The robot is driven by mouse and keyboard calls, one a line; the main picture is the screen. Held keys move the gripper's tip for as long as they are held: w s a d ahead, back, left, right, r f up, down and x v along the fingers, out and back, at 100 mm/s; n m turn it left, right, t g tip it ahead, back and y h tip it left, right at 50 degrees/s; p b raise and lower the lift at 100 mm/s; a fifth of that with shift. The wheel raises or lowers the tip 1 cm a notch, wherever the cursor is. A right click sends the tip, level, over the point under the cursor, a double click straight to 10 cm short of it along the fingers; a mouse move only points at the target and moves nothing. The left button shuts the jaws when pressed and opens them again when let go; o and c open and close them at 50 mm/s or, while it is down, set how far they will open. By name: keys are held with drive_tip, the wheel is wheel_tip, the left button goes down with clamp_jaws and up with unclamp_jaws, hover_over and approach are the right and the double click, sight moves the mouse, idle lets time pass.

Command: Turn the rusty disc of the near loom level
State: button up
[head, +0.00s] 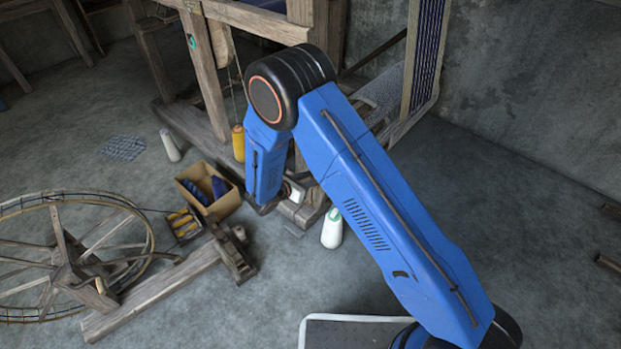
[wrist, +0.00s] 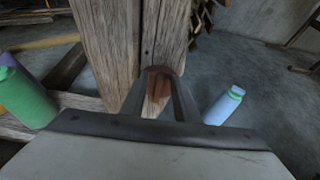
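In the wrist view the rusty disc (wrist: 158,88) is a small reddish-brown piece on the face of a weathered wooden post (wrist: 108,55) of the loom. My gripper (wrist: 160,74) points at it, with one dark finger on either side and rusty surface showing between them. The fingertips reach the disc's upper edge; I cannot tell whether they press on it. Part of the disc is hidden by the fingers.
A white spool (head: 332,229) stands on the floor by my arm; the wrist view shows a pale bottle-like spool (wrist: 223,105) right and a green one (wrist: 22,92) left. A cardboard box (head: 228,203) and a spinning wheel (head: 75,270) lie left.

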clamp_jaws()
drive_tip(key=shift+s+d+f+m+t+y, duration=0.55)
drive_tip(key=shift+m+t, duration=0.55)
drive_tip(key=shift+m, duration=1.15)
drive_tip(key=shift+s+d+f+m+t+y, duration=0.4)
drive_tip(key=shift+f+m+t+y, duration=0.55)
drive_tip(key=shift+m, duration=1.25)
drive_tip(key=shift+s+d+f+m+t+y, duration=0.55)
drive_tip(key=shift+m+t, duration=0.7)
drive_tip(key=shift+m, duration=1)
drive_tip(key=shift+w+d, duration=0.1)
drive_tip(key=shift+w, duration=0.1)
